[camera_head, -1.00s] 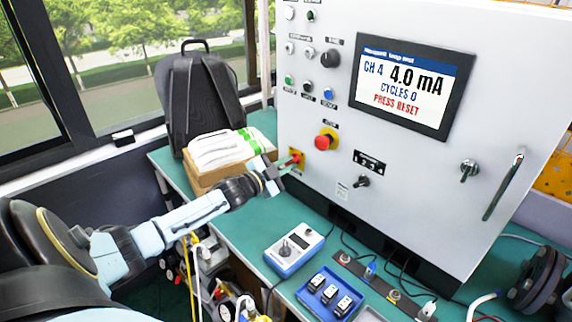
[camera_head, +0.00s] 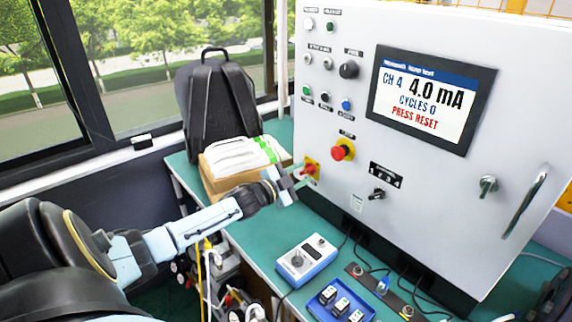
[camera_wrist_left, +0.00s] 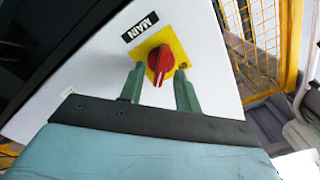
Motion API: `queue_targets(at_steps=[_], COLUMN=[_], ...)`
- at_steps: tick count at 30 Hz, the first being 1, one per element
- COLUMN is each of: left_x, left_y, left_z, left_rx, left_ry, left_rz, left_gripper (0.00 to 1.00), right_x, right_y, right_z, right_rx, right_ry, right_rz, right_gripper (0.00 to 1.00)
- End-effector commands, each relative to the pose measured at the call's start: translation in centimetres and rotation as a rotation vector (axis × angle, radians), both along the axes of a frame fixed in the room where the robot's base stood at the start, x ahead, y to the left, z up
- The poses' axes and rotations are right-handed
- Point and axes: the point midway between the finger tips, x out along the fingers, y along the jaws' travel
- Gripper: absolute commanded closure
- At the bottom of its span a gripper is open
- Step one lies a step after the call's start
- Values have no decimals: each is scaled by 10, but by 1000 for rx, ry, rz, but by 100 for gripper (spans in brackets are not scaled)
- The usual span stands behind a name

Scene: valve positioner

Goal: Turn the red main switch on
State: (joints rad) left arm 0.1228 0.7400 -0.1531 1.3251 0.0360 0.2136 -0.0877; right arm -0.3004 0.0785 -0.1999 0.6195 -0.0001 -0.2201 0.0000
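The red main switch (camera_head: 310,169) is a red rotary knob on a yellow plate, low on the left part of the white cabinet front. In the left wrist view the red knob (camera_wrist_left: 161,62) sits under a label reading MAIN. My left gripper (camera_head: 302,176) is at the switch. In the wrist view its two green fingers (camera_wrist_left: 158,80) are apart, one on each side of the knob's lower part. I cannot tell whether either finger touches the knob. My right gripper is not in view.
A red emergency button (camera_head: 342,150) on a yellow base sits right of the switch. A cabinet screen (camera_head: 430,98) reads CH 4, 4.0 mA, CYCLES 0, PRESS RESET. A box with white packs (camera_head: 235,165) stands behind my left wrist. A calibrator (camera_head: 305,260) lies on the green bench.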

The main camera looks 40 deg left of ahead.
Motion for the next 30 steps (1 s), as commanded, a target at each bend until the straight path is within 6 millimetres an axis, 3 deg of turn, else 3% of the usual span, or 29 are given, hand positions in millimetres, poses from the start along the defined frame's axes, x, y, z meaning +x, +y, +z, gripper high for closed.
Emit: queue_targets(at_steps=[21, 30], left_x=[-109, -129], left_y=[9, 11], left_z=[0, 0], left_rx=[0, 1], left_ry=[2, 1], left_rz=[-1, 0], left_gripper=[67, 67], right_x=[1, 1], right_y=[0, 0], right_z=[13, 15], right_rx=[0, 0], right_ry=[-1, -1], right_rz=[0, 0], right_gripper=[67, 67])
